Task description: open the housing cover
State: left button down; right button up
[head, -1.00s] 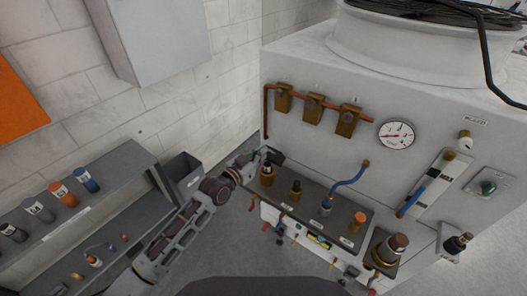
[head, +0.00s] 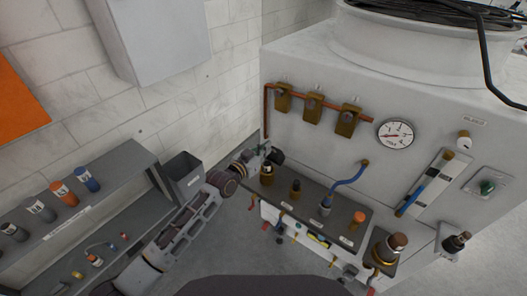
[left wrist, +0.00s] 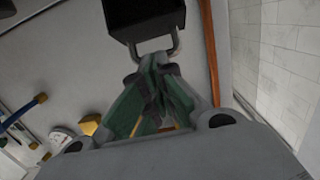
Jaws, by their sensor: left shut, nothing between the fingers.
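My left gripper (head: 263,153) is shut and empty at the left end of the washer's front panel (head: 330,150), close to the lower end of the copper pipe (head: 266,110). In the left wrist view its fingers (left wrist: 156,65) are together, just below a black block with a metal loop (left wrist: 142,14). The block may be the housing cover, but I cannot tell for sure. The fingertips are at the loop; whether they touch it is unclear. A small dark part (head: 277,157) shows beside the gripper in the head view. My right gripper is not in view.
Below the pipe, a dark shelf (head: 300,213) carries several fittings and a blue hose (head: 350,178). A gauge (head: 394,134) is to the right. A grey bench (head: 105,190) with coloured cylinders and a grey bin (head: 186,175) stand left. Floor shows between bench and washer.

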pick_arm(q)
jog(key=shift+w+d+r, duration=0.3)
jog(key=shift+w+d, duration=0.2)
jog(key=shift+w, duration=0.2)
jog(key=shift+w+d+r, duration=0.3)
jog(key=shift+w+d, duration=0.15)
jog(key=shift+w, duration=0.25)
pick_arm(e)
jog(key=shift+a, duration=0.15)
pick_arm(q)
jog(key=shift+s, duration=0.1)
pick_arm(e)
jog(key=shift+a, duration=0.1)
